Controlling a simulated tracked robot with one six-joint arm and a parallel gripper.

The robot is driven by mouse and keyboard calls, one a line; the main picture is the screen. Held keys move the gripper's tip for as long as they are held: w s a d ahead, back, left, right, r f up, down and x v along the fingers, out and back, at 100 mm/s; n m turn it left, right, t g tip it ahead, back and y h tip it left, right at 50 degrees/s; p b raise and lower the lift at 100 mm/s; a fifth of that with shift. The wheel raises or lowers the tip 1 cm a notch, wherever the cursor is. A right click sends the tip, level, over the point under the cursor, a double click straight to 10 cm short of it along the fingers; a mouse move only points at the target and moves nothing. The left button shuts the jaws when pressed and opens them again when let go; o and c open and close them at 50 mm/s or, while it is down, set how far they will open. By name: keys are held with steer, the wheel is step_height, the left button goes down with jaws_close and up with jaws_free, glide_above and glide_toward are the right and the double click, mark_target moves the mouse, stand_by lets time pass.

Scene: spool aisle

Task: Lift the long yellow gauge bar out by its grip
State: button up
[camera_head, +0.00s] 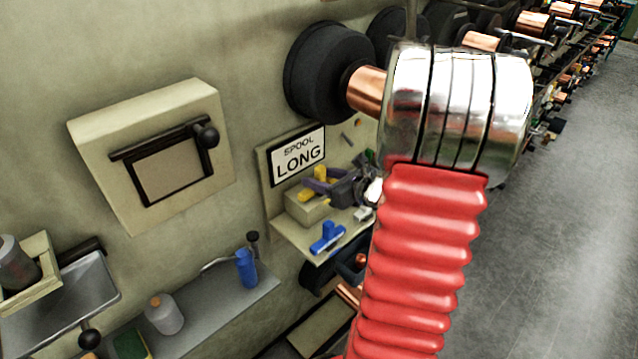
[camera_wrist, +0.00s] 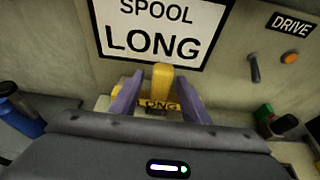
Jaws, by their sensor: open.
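The yellow gauge bar (camera_head: 320,173) rises from a beige block on the small shelf under the "SPOOL LONG" sign. In the wrist view its upright yellow part (camera_wrist: 162,78) stands above a yellow plate lettered "LONG" (camera_wrist: 158,105). My gripper (camera_wrist: 159,84) is open, with one purple finger on each side of the yellow upright and gaps showing. In the head view my gripper (camera_head: 320,184) is at the block, and my red arm covers part of the right side. The bar's lower part is hidden.
The beige block (camera_head: 305,209) sits on the shelf (camera_head: 292,232). A blue object (camera_head: 327,238) lies at the shelf's front. The "SPOOL LONG" sign (camera_wrist: 158,35) is on the board close behind. A knob and an orange button (camera_wrist: 289,57) are under a "DRIVE" label at right.

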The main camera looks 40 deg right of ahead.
steer(key=shift+c, duration=0.2)
stand_by(0.3)
jaws_close()
stand_by(0.3)
